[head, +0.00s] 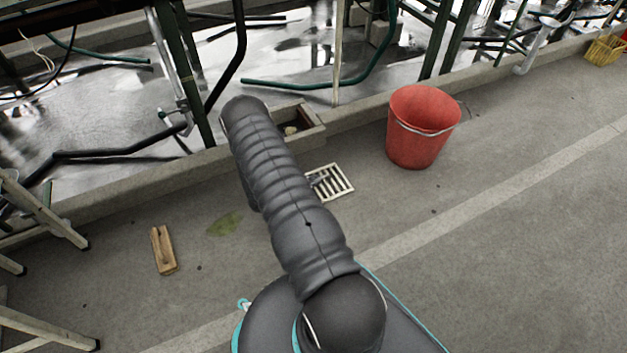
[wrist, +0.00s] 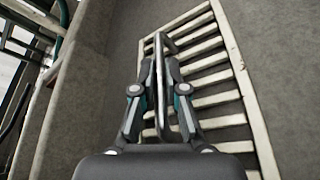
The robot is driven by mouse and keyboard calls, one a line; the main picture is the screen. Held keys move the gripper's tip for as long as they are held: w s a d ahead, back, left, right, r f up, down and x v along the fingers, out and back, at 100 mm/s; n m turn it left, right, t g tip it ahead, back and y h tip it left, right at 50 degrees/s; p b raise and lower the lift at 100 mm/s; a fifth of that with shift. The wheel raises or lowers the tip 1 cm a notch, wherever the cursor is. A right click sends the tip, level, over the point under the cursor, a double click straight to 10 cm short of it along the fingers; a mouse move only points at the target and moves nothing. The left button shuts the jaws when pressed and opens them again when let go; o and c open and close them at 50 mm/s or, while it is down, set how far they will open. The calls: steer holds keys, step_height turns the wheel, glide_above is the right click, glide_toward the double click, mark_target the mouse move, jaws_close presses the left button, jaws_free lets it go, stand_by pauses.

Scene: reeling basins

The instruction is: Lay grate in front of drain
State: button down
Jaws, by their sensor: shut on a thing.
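The pale slatted grate (head: 338,185) shows just right of my arm in the head view, in front of the curb and right of the drain opening. In the wrist view the grate (wrist: 215,72) fills the middle and right, slats running across. My gripper (wrist: 160,92) is shut on a thin upright bar of the grate, seen between its fingers; it also shows small at the grate's left side in the head view (head: 318,180). The drain (head: 310,131) appears as a square concrete-rimmed box at the curb, partly hidden by my arm. Whether the grate touches the floor is unclear.
A red bucket (head: 420,128) stands right of the grate by the curb (head: 350,113). A wooden piece (head: 163,250) lies on the floor at left, near a green stain (head: 225,223). Trestle legs (head: 45,212) stand far left.

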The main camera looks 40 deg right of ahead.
steer(key=c, duration=1.2)
jaws_free()
